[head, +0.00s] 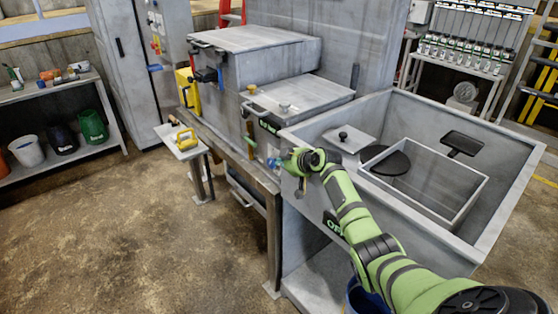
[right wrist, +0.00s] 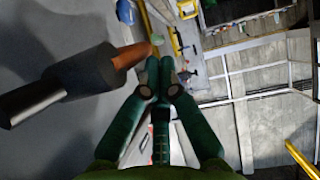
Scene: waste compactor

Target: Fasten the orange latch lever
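An orange-brown upright lever (head: 251,140) is on the front of the grey compactor, below its lid, in the head view. My right gripper (head: 273,163) is low and to the right of it, beside the compactor front. In the right wrist view a dark thick grip on a metal rod (right wrist: 75,85) ends in an orange piece (right wrist: 130,56), left of my right gripper (right wrist: 159,63). The gripper's green fingers meet at the tips, with nothing seen between them. I cannot tell whether a fingertip touches the orange piece. My left gripper is in neither view.
The open grey bin (head: 510,190) with trays stands right of the compactor, under my right arm. A small side table (head: 180,146) with a yellow object (head: 186,139) stands left. The floor (head: 130,230) at front left is clear.

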